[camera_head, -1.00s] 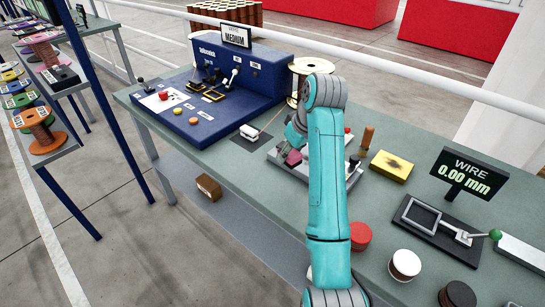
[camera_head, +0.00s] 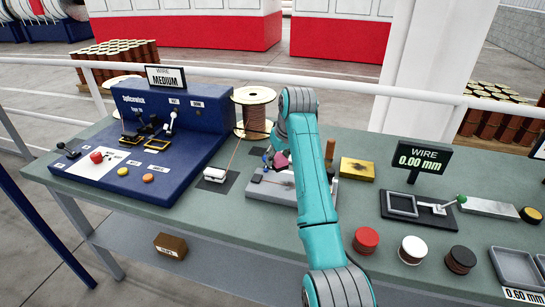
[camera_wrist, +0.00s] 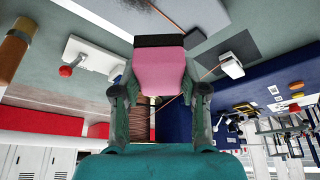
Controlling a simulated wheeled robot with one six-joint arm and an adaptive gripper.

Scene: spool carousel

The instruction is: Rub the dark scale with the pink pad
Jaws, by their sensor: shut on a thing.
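The pink pad (camera_wrist: 158,72), with a black strip (camera_wrist: 158,41) along its far edge, is held between the two fingers of my gripper (camera_wrist: 159,94). In the head view the pad (camera_head: 281,160) shows above the left part of a pale grey fixture (camera_head: 275,188), partly behind my arm. A copper wire (camera_wrist: 165,14) passes above the pad there. Contact between pad and any surface cannot be told.
A white clamp (camera_head: 215,174) sits left of the fixture. A wooden handle (camera_head: 330,148) and a stained yellow block (camera_head: 357,168) are at right. The wire gauge (camera_head: 423,206) lies farther right.

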